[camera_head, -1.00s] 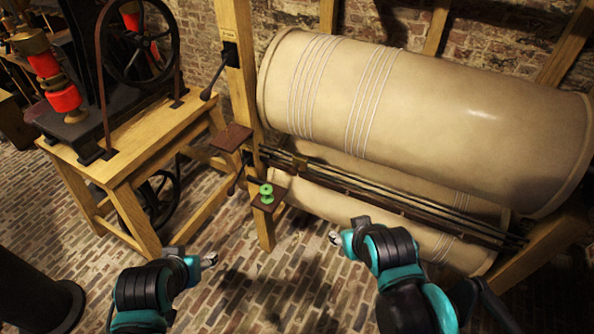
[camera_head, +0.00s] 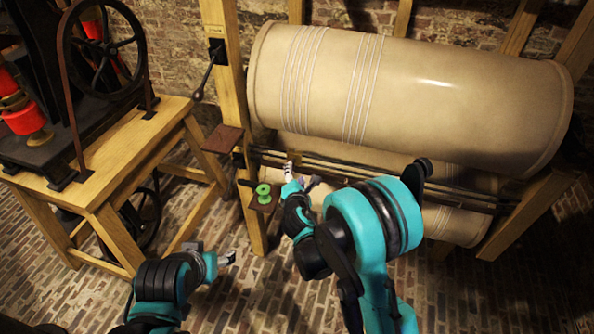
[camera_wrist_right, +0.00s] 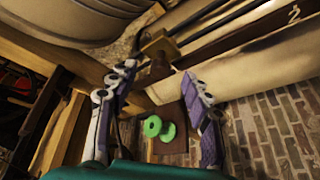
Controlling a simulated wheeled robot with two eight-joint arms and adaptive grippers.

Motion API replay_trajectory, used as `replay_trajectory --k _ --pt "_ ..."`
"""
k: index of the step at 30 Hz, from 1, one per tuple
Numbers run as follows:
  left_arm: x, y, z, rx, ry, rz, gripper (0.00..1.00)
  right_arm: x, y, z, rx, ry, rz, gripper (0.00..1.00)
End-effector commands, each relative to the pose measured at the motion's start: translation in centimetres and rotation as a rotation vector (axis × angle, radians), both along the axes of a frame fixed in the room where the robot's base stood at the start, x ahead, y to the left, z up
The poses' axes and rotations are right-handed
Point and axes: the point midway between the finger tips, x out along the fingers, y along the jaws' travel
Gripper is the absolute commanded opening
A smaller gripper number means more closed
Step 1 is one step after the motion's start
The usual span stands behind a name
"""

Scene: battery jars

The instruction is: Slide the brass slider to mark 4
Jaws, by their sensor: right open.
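The brass slider (camera_wrist_right: 158,45) is a small brass-coloured block on the dark rail (camera_head: 345,170) below the big cylinder. In the right wrist view it lies ahead of my right gripper (camera_wrist_right: 157,75), beyond the fingertips and roughly in line with the gap. My right gripper is open, with nothing between its fingertips. A numeral 2 (camera_wrist_right: 293,12) shows on a bar; mark 4 is not legible. My left gripper (camera_head: 228,258) is low, away from the rail; its jaw state is unclear.
A green spool (camera_head: 263,193) sits on a small wooden shelf just left of my right gripper. A wooden post (camera_head: 226,110) with a crank handle (camera_head: 205,78) stands left of the cylinder (camera_head: 420,95). A wooden table (camera_head: 130,150) with a wheel machine is at the left.

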Motion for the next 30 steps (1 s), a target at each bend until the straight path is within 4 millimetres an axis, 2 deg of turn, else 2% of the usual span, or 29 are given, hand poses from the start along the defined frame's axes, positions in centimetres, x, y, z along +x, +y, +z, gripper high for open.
replay_trajectory --k 3,8,18,21,30 --pt "0.0 0.0 -0.2 0.0 0.0 0.0 0.6 0.3 1.4 -1.6 -0.09 -0.029 0.052 0.49" --pt "0.0 0.0 -0.5 0.0 0.0 0.0 0.6 1.1 1.9 -2.4 -0.126 -0.041 0.071 0.49" --pt "0.0 0.0 -2.0 0.0 0.0 0.0 0.6 6.2 2.0 -3.9 -0.122 -0.038 0.069 0.49" --pt "0.0 0.0 -2.3 0.0 0.0 0.0 0.6 7.2 2.1 -4.1 -0.122 -0.039 0.07 0.49" --pt "0.0 0.0 -2.4 0.0 0.0 0.0 0.6 7.9 2.1 -4.1 -0.121 -0.039 0.07 0.49"
